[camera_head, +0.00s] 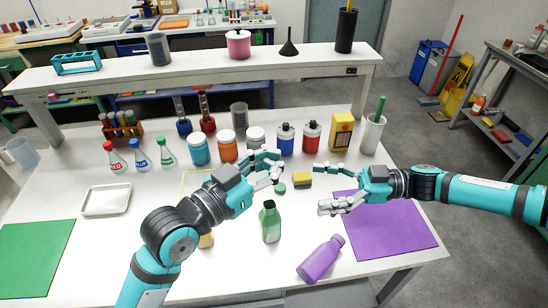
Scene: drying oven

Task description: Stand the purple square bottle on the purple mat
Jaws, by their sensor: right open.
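The purple square bottle (321,260) lies on its side on the white table near the front edge, its neck pointing up and right. It is left of the purple mat (400,232), which lies flat at the table's right front. My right gripper (318,188) is open and empty, its fingers pointing left over the mat's left rear edge, behind the bottle. My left gripper (280,168) is further back and left, near the jars, with a gap between its fingers and nothing seen in them.
A green bottle (270,222) stands upright left of the purple bottle. A yellow block (302,179) and a green lid (281,188) are between the grippers. A white cup (372,134) and several jars stand behind. A green mat (35,257) and a tray (107,200) are left.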

